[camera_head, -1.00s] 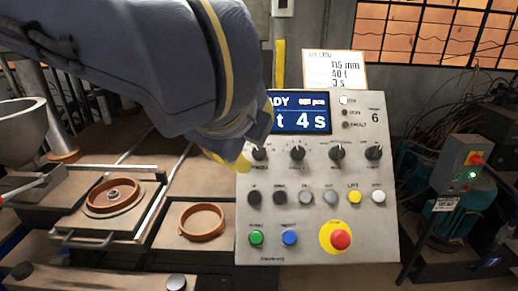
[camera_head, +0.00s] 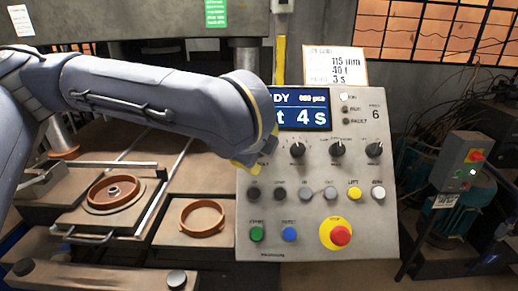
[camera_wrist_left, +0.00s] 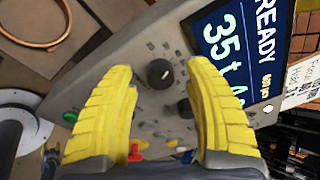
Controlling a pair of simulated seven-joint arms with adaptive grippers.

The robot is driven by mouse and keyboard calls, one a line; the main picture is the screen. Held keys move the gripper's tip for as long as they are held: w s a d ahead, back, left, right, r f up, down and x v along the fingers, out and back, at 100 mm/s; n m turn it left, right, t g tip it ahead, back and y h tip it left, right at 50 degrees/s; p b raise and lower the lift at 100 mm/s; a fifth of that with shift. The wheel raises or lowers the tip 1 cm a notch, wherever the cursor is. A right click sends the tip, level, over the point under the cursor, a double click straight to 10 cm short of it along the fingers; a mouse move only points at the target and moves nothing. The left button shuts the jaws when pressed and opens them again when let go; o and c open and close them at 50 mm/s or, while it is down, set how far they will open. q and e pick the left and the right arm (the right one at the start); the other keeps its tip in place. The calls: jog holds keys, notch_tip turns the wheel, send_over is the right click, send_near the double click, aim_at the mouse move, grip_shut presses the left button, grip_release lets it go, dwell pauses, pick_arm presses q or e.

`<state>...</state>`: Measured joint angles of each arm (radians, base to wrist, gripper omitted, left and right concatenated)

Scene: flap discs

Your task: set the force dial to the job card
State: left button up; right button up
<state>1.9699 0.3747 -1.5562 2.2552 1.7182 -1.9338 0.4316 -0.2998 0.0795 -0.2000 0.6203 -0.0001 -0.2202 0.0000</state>
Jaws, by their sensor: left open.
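The slanted grey control panel (camera_head: 318,215) carries a row of black dials. The leftmost dial is hidden behind my left gripper (camera_head: 246,166) in the head view. In the left wrist view a black dial (camera_wrist_left: 160,73) lies between the open yellow fingertips of that gripper (camera_wrist_left: 158,90), with gaps on both sides; its label is unreadable. The blue display (camera_head: 300,110) shows "4 s" with its left part covered; in the left wrist view the display (camera_wrist_left: 235,50) reads READY and 35 t. The job card (camera_head: 335,68) behind the panel shows 115 mm, 40 t, 3 s. My right gripper is out of view.
Close to the dial are more dials (camera_head: 337,149), a row of buttons (camera_head: 305,194) and a red stop button (camera_head: 340,236) on yellow. Orange rings (camera_head: 202,218) lie in fixtures to the left. A grey box (camera_head: 462,163) stands right.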

pick_arm(q)
jog(key=shift+w+f, duration=0.15)
jog(key=shift+w, duration=0.1)
grip_shut()
dwell(0.4)
